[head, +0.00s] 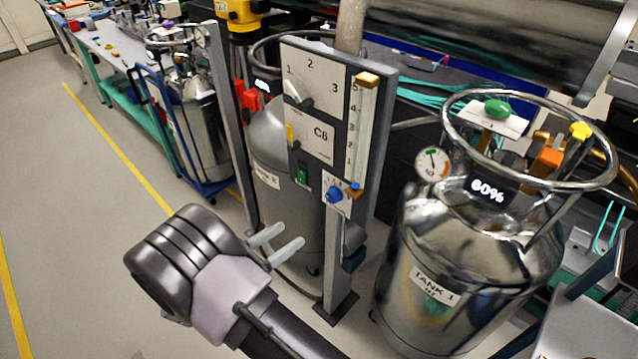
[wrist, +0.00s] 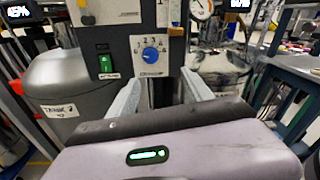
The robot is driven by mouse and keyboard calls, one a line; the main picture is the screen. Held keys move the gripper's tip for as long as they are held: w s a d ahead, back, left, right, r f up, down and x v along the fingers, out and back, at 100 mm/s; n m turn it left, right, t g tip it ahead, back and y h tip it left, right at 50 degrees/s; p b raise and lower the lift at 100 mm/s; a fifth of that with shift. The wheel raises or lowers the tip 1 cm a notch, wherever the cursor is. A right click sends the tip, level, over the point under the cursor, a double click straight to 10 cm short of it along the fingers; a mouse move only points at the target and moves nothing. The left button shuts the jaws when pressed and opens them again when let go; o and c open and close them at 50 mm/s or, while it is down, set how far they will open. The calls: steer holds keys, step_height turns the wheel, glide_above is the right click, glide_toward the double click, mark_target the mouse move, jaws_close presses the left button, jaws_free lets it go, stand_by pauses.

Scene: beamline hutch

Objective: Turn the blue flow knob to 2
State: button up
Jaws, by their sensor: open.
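The blue flow knob (head: 335,194) sits on a small white dial plate low on the grey panel post. In the wrist view the knob (wrist: 151,54) is near the middle, with small numbers around its upper side. Its pointer is too small to read surely. My gripper (head: 293,235) is open and empty, in front of the post and to the lower left of the knob. In the wrist view the fingers of my gripper (wrist: 160,76) are spread to either side below the dial, apart from the knob.
A green switch (wrist: 106,64) is left of the dial. The panel above carries a 1–3 selector (head: 298,93) and a vertical scale (head: 358,125). The steel tank marked TANK 1 (head: 440,275) stands at right, a grey tank (head: 285,215) behind the post. Open floor (head: 70,220) lies left.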

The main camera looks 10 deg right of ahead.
steer(key=a+f+n+t, duration=0.1)
steer(key=b, duration=0.4)
glide_toward(330, 199)
steer(key=shift+n, duration=0.3)
steer(key=x, duration=0.8)
steer(key=shift+w+d, duration=0.15)
steer(key=shift+d, duration=0.1)
jaws_close()
